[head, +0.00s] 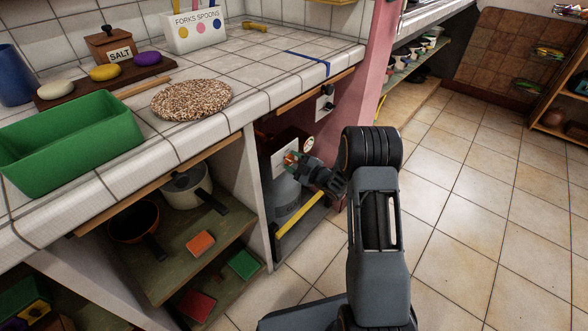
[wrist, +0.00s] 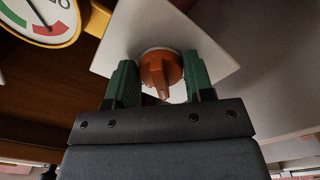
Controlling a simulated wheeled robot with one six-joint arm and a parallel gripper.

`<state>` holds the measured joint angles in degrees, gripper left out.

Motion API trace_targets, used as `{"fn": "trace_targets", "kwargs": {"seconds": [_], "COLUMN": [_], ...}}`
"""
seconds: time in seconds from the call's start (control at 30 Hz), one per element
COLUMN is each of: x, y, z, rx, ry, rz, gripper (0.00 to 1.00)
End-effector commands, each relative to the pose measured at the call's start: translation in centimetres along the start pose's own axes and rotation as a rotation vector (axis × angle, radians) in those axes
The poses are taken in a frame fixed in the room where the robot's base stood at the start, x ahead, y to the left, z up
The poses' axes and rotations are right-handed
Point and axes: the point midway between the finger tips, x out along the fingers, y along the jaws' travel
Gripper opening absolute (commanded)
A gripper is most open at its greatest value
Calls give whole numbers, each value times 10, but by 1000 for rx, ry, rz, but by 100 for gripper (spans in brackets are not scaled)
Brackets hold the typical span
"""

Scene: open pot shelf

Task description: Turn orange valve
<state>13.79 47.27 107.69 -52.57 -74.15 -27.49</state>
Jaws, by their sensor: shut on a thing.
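The orange valve (wrist: 161,72) is a round knob with a raised ridge, mounted on a white square plate (wrist: 205,45). In the head view the orange valve (head: 290,158) shows as a small patch inside the open bay under the counter, partly hidden by my gripper (head: 300,163). In the wrist view the green fingers of my gripper (wrist: 159,66) stand on the left and right sides of the knob and are shut on it. The ridge of the knob points roughly downward in that view.
A yellow-rimmed gauge (wrist: 45,18) is close at upper left in the wrist view. A grey cylinder (head: 284,198) stands below the valve. Left of the bay, a shelf (head: 185,265) holds pots. The tiled counter (head: 255,70) overhangs; the floor (head: 460,200) at right is clear.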

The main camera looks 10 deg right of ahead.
Motion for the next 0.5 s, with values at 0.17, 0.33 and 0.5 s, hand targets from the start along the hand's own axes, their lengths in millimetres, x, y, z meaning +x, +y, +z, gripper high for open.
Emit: {"fn": "trace_targets", "kwargs": {"seconds": [0.17,0.33,0.5], "x": [0,0,0], "y": [-2,-1,1], "z": [5,5,3], "rx": [-169,-327,-470], "ry": [-2,-3,-3], "rz": [5,4,4], "gripper": [24,24,24]}}
